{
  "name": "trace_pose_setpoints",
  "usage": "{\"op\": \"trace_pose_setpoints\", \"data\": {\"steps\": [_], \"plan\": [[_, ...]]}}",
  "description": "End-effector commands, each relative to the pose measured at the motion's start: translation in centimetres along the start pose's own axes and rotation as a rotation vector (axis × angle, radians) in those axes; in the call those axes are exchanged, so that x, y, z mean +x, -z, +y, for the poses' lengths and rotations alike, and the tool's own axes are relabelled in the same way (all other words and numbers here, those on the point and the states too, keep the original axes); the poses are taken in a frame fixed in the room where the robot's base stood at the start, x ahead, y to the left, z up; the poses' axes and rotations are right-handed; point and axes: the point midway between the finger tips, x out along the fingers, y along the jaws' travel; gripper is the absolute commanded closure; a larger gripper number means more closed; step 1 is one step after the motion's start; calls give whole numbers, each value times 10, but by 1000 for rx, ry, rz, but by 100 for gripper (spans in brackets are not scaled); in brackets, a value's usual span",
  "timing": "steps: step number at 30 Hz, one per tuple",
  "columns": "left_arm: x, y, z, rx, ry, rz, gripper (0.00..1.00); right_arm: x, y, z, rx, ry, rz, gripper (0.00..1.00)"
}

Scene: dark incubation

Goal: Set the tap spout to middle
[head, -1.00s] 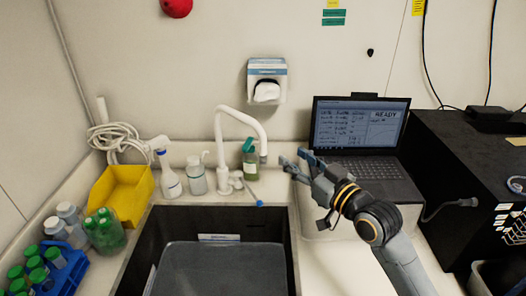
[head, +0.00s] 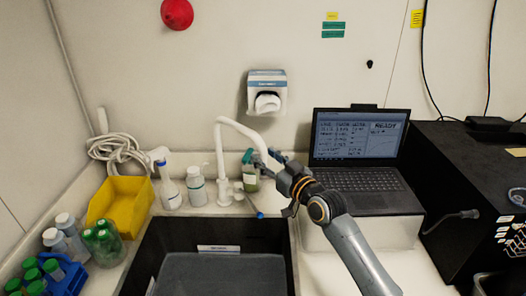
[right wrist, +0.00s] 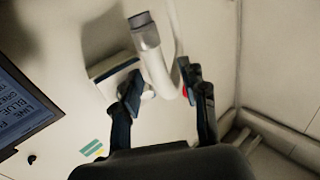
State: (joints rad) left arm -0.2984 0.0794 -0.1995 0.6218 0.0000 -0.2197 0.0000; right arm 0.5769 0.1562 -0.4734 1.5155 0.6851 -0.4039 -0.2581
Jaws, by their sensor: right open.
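The white tap (head: 222,160) stands behind the sink. Its curved spout (head: 238,128) reaches to the right in the head view, with its end partly hidden by my right gripper (head: 270,160). In the right wrist view the spout (right wrist: 155,58) runs between the two dark fingertips of my right gripper (right wrist: 160,82). The fingers are apart, and I cannot tell whether either touches the spout. The blue-tipped tap lever (head: 258,214) sits low at the tap's base. My left gripper is not in view.
The black sink (head: 215,232) lies in front of the tap. A green-liquid bottle (head: 250,178) stands just behind the gripper. A spray bottle (head: 168,182) and a white bottle (head: 196,186) stand left of the tap. A laptop (head: 360,150) is to the right.

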Motion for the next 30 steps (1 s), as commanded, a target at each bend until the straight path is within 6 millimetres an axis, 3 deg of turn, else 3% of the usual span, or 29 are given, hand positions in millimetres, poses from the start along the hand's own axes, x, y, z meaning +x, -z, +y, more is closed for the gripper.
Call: {"op": "trace_pose_setpoints", "data": {"steps": [6, 16, 22, 30], "plan": [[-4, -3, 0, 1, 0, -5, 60, 17, 0, 0, 0, 0, 1, 57], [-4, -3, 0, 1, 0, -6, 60, 20, 0, 0, -1, -1, 0, 57], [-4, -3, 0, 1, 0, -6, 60, 19, 0, 0, 0, -1, 0, 98], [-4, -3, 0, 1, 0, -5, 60, 20, -1, 0, 0, -1, 0, 100]]}}
